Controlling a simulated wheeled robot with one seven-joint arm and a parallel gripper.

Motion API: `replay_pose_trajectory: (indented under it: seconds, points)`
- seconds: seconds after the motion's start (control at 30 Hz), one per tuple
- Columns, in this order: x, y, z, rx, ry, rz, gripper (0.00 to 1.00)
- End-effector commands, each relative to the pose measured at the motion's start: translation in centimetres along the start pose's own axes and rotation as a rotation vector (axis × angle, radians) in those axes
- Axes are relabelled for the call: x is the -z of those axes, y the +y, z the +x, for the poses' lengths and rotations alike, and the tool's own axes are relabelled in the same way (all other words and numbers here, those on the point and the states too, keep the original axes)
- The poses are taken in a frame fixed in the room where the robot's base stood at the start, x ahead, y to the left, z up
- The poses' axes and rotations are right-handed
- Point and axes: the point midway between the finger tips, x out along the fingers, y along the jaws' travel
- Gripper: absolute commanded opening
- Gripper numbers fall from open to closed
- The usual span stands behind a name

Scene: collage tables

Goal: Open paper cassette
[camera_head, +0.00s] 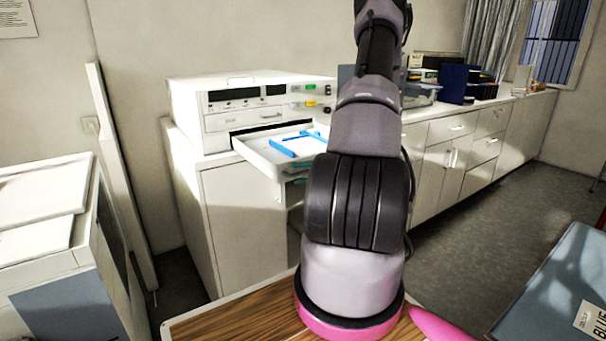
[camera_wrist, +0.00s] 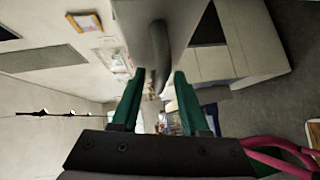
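The paper cassette (camera_head: 268,150) is a white tray with blue guides inside. In the head view it sticks well out from the front of the white machine (camera_head: 240,105), standing open; its right end is hidden behind my arm. My gripper is hidden behind my arm in the head view. In the wrist view my gripper (camera_wrist: 157,78) has two green fingers spread apart. A grey bar-like handle (camera_wrist: 158,45) on a pale panel reaches down between the fingertips, with gaps visible at both sides. I cannot tell for certain that this handle belongs to the cassette.
The machine stands on a white cabinet (camera_head: 240,220). A long white counter (camera_head: 470,120) with drawers runs along the wall to the right. A wooden surface (camera_head: 230,318) lies in front, a blue table (camera_head: 560,270) at the right. Grey floor between them is open.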

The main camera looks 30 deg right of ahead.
Motion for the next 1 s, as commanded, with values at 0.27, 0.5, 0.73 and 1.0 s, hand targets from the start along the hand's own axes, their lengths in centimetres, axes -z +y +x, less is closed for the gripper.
replay_pose_trajectory:
  seconds: [0.27, 0.5, 0.73, 1.0]
  points:
    - [-0.1, 0.0, -1.2, 0.0, -0.003, -0.001, 0.45]
    - [-0.1, 0.0, -6.0, 0.0, -0.006, 0.0, 0.45]
    - [-0.1, 0.0, -9.7, 0.0, -0.003, 0.0, 0.45]
    - [0.0, 0.0, -10.9, 0.0, -0.001, 0.0, 0.45]
